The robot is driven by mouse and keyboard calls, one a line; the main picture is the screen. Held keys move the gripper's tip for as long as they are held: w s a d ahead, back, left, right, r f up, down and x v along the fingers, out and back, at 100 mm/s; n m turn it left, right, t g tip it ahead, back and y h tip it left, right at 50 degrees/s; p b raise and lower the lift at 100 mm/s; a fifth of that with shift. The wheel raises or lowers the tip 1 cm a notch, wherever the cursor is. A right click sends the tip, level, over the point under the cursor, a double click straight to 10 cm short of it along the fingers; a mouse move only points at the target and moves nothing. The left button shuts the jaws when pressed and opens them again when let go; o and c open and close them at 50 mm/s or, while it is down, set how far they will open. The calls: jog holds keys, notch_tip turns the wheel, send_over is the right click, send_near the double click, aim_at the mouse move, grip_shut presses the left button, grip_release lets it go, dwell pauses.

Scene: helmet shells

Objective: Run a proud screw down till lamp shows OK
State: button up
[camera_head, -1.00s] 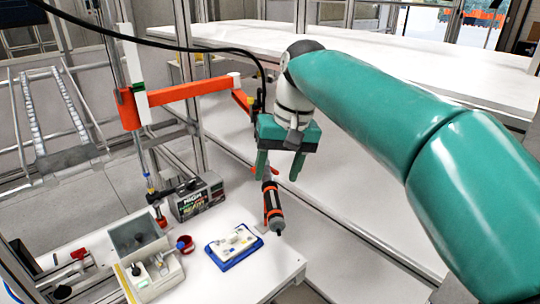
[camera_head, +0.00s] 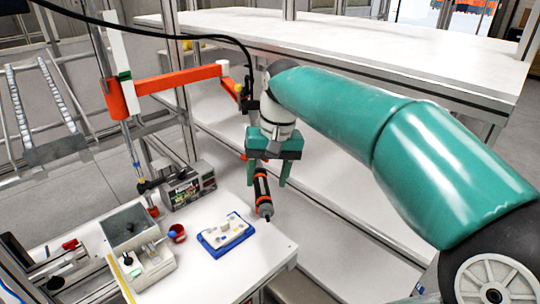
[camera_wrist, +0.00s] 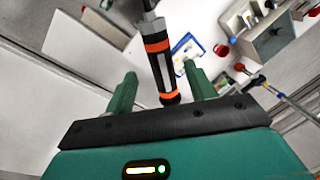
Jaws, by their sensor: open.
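A black power screwdriver with orange bands (camera_head: 262,192) hangs upright, slightly tilted, beyond the front table's far edge. My gripper (camera_head: 266,182) is open, its two green fingers on either side of the driver's upper part. In the wrist view the driver (camera_wrist: 159,62) stands between the spread fingers (camera_wrist: 160,88), with gaps on both sides. A white workpiece (camera_head: 227,232) lies in a blue tray (camera_head: 217,254); its screws are too small to judge. A grey controller box (camera_head: 188,187) has a lit display, its text not clearly readable now.
An orange jointed support arm (camera_head: 180,82) stands behind the driver. A long white bench (camera_head: 370,62) lies behind.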

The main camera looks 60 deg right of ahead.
aim_at(264, 189)
jog(key=f, duration=0.5)
jog(key=shift+w+a+f, duration=0.3)
jog(key=shift+w+f, duration=0.1)
grip_shut()
jog(key=c, duration=0.6)
grip_release()
jog(key=shift+c, duration=0.2)
grip_shut()
jog(key=s+a, duration=0.3)
jog(key=a, duration=0.3)
jog(key=shift+a, duration=0.2)
